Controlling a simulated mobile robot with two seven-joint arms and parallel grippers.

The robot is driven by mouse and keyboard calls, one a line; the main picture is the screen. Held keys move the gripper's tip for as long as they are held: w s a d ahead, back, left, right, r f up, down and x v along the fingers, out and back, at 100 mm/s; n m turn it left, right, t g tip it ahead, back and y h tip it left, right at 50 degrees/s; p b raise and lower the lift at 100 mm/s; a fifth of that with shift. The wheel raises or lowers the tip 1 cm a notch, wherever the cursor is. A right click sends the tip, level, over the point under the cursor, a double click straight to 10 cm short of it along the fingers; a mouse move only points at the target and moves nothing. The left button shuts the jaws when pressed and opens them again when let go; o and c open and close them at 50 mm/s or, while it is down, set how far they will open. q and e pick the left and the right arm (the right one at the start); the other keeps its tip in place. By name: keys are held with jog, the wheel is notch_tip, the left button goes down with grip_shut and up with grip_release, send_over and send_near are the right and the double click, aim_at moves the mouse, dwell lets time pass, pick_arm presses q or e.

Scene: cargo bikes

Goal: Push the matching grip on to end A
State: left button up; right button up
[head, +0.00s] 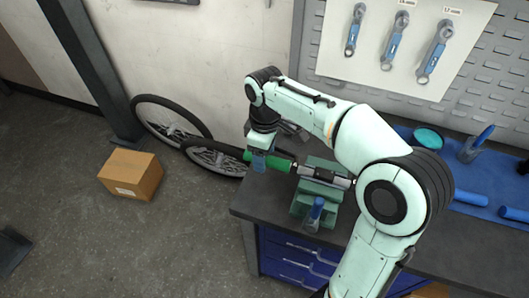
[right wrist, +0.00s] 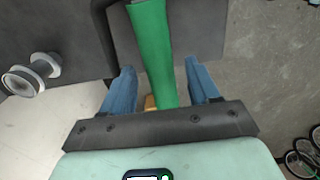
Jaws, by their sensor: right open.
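A green grip (head: 280,165) lies in line with the left end of a metal bar (head: 306,171) in the head view. I cannot tell how far it is on the bar, and no end letter is readable. The bar is held level in a green vise (head: 300,203) on the bench. My right gripper (head: 260,160) is at the grip's outer end. In the right wrist view the green grip (right wrist: 152,45) runs between the blue fingers of my right gripper (right wrist: 162,82), which stand apart with gaps on both sides. My left gripper is not in view.
The dark bench top (head: 262,203) has a small blue item (head: 315,212) in front of the vise. Blue cylinders (head: 470,198) and a teal dish (head: 428,139) are on the right. A cardboard box (head: 131,174) and wheels (head: 172,119) are on the floor at left.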

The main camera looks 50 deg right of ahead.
jog(key=shift+r, duration=0.15)
notch_tip(320, 180, up, 13)
jog(key=p, duration=0.3)
jog(key=shift+s, duration=0.15)
